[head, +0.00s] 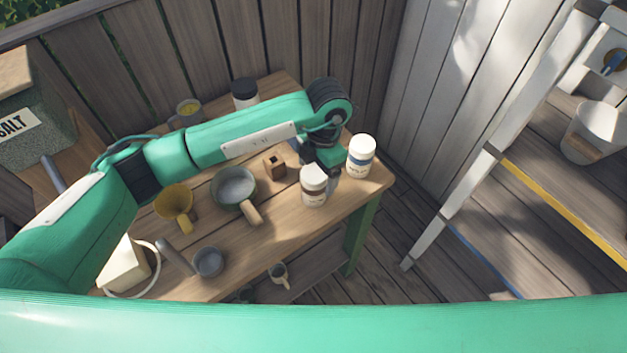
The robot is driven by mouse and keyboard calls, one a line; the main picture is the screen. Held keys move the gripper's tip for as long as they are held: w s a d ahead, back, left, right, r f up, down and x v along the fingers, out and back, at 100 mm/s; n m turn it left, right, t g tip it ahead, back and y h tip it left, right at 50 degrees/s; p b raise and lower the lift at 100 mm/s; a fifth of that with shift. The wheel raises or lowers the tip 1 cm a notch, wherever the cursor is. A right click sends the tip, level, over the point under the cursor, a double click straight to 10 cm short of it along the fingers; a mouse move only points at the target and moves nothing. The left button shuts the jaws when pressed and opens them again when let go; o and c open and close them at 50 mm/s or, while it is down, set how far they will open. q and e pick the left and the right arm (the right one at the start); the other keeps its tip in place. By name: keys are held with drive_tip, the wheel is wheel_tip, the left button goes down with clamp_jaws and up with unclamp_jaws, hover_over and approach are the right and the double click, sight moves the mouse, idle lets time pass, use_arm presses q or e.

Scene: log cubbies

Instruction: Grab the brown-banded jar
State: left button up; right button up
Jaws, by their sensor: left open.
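The brown-banded jar (313,187) is white with a white lid and stands upright near the front right part of the wooden table (285,232). My left gripper (330,174) is open, pointing down right at the jar's far right side. Part of the gripper lies behind the jar, so I cannot tell whether the fingers are around it or touch it. My right gripper is not in view.
A pot with a wooden handle (235,188), a small wooden block (274,167), a yellow funnel-like cup (175,203) and a grey cup (208,262) stand left of the jar. A dark-lidded jar (244,94) stands at the back. A white ladder-like frame (462,195) is at right.

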use_arm(q)
drive_tip(key=shift+a+f, duration=0.25)
drive_tip(key=shift+f, duration=0.35)
drive_tip(key=shift+w+d+f+p, duration=0.1)
drive_tip(key=shift+w+f+p, duration=0.05)
drive_tip(key=shift+f+p, duration=0.6)
drive_tip(key=f+p, duration=0.1)
drive_tip(key=f, duration=0.2)
drive_tip(key=shift+w+a+p, duration=0.15)
drive_tip(key=shift+a+p, duration=0.05)
drive_tip(key=shift+p, duration=0.15)
drive_tip(key=shift+f, duration=0.4)
drive_tip(key=shift+c, duration=0.6)
drive_tip(key=c, duration=1.2)
drive_tip(key=shift+c, duration=0.2)
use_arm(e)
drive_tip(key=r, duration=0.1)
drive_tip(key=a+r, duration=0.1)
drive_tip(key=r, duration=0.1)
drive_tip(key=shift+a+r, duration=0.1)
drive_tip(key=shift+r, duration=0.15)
